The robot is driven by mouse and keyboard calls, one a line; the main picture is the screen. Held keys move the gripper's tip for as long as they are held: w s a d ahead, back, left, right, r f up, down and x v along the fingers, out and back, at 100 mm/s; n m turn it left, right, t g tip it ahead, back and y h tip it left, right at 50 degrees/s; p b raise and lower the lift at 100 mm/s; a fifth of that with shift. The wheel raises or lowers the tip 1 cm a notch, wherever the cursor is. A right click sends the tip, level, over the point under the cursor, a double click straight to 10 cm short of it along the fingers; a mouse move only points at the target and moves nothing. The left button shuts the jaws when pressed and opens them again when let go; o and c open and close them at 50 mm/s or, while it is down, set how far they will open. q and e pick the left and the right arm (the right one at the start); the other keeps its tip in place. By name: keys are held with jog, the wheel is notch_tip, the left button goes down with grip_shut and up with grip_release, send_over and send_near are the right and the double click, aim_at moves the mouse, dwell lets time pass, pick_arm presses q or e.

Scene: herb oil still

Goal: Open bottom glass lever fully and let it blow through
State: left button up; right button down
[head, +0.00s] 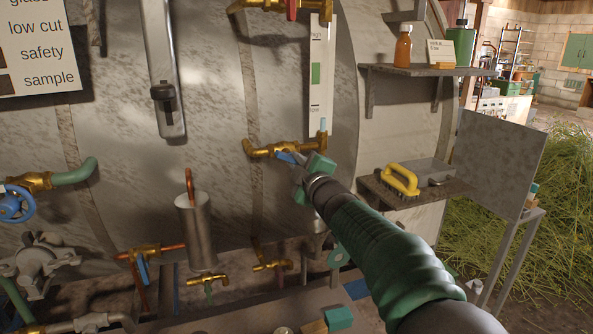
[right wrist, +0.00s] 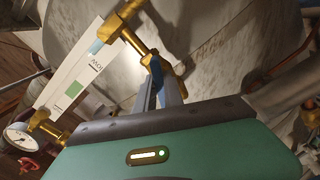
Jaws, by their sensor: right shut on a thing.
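The gauge glass (head: 321,75) stands upright on the tank, with a high mark, a green band and a low mark. It shows tilted in the right wrist view (right wrist: 80,78). Pale blue shows only at its low end. Below it is the brass bottom glass valve (head: 262,152), with a small blue lever (head: 284,157) slanting down to the right. My right gripper (head: 298,167) is at this lever and shut on it. In the right wrist view the fingers (right wrist: 160,92) close around the blue lever beside the brass fitting (right wrist: 122,30). How far the lever is turned is hard to tell.
A red-handled top valve (head: 291,8) is above the glass. A metal cylinder (head: 197,232) and a blue-levered brass valve (head: 142,265) are lower left. A blue handwheel (head: 14,204) is far left.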

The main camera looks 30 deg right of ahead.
jog(key=n+b, duration=0.1)
jog(key=n, duration=0.2)
jog(key=n+b, duration=0.1)
jog(key=n, duration=0.1)
jog(key=shift+f+n, duration=0.2)
jog(key=shift+n, duration=0.2)
jog(key=shift+a, duration=0.1)
jog(key=c, duration=1.6)
grip_release()
jog(key=shift+o, duration=0.7)
jog(key=shift+r, duration=0.15)
jog(key=shift+r, duration=0.1)
